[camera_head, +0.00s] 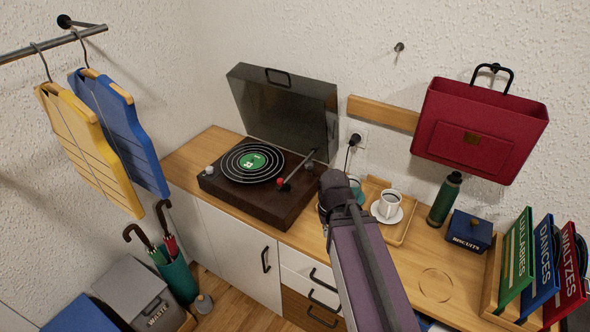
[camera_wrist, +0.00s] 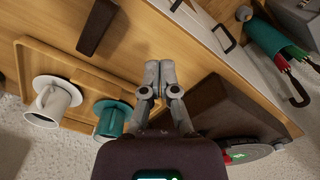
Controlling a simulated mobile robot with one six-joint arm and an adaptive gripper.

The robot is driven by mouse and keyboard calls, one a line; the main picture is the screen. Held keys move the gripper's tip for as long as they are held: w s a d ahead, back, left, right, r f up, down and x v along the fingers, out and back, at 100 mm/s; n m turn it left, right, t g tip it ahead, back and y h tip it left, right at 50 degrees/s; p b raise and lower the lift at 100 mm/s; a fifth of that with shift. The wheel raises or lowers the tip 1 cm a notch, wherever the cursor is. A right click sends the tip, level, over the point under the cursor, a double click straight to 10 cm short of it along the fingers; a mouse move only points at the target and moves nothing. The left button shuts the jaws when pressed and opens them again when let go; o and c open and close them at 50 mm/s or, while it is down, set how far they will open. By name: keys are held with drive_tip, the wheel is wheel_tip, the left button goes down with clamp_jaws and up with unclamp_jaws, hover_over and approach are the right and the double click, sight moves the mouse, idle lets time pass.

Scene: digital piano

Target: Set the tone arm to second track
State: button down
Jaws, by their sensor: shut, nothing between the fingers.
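The turntable (camera_head: 262,207) is a dark brown box with its smoky lid (camera_head: 285,112) raised, on the wooden cabinet top. A black record with a green label (camera_head: 252,161) lies on it. The thin tone arm (camera_head: 299,170) slants from the deck's back right, and its red head (camera_head: 284,186) is near the record's right edge; I cannot tell whether it is over the record. In the wrist view my gripper (camera_wrist: 158,72) is shut and empty, beside the turntable (camera_wrist: 225,110). In the head view my arm hides the fingers. The tone arm does not show clearly in the wrist view.
A teal cup (camera_wrist: 112,118) and a white cup (camera_head: 389,203) on a saucer stand on a wooden tray (camera_head: 405,230) right of the turntable. A green bottle (camera_head: 444,200), a blue tin (camera_head: 470,230) and record sleeves (camera_head: 545,262) stand farther right. The wall is close behind.

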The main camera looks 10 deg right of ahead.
drive_tip(key=c, duration=0.7)
unclamp_jaws()
drive_tip(key=shift+w+r, duration=0.15)
drive_tip(key=shift+o, duration=1.1)
drive_tip(key=shift+w+a+r+n+p, duration=0.1)
drive_tip(key=shift+w+r+n+p, duration=0.1)
drive_tip(key=shift+w+n+p, duration=0.15)
wheel_tip(320, 180, up, 16)
drive_tip(key=n+p, duration=1.6)
drive_tip(key=n, duration=0.3)
hover_over(280, 179)
drive_tip(key=shift+s+f+m, duration=0.15)
drive_tip(key=shift+m, duration=0.1)
drive_tip(key=shift+f+b, duration=0.15)
drive_tip(key=shift+b, duration=0.15)
wheel_tip(280, 179, down, 14)
drive_tip(key=b, duration=1.3)
drive_tip(key=shift+r, duration=0.25)
